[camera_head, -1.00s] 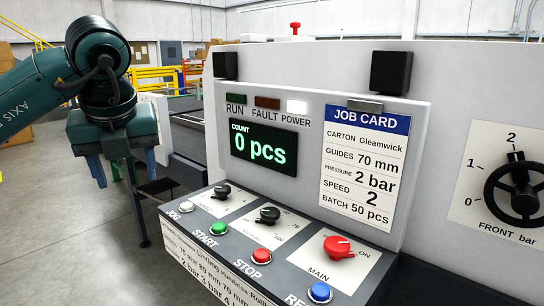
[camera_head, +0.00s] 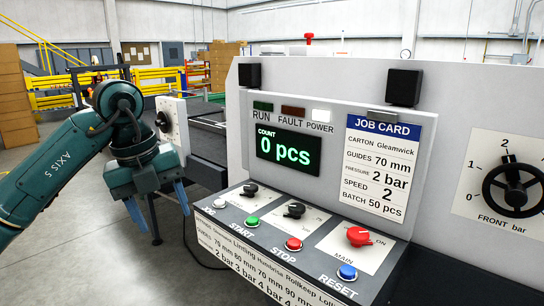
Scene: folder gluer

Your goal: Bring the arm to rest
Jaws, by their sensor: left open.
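My left arm comes in from the left, its wrist bent down. My left gripper (camera_head: 169,204) is open and empty, its blue fingers pointing down over the grey floor, left of the control panel and apart from it. The control panel (camera_head: 322,222) carries black knobs, a green START button (camera_head: 252,221), a red STOP button (camera_head: 293,244), a blue RESET button (camera_head: 347,272) and a red MAIN switch (camera_head: 360,237). The display (camera_head: 288,152) reads 0 pcs. The POWER lamp (camera_head: 321,115) is white. My right gripper is not in view.
A job card (camera_head: 383,165) hangs on the machine face. A round FRONT bar handwheel (camera_head: 514,187) is at the right, its pointer near 2. A dark conveyor (camera_head: 205,145) lies behind my gripper. Open floor (camera_head: 110,262) lies at lower left. Yellow railings stand behind.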

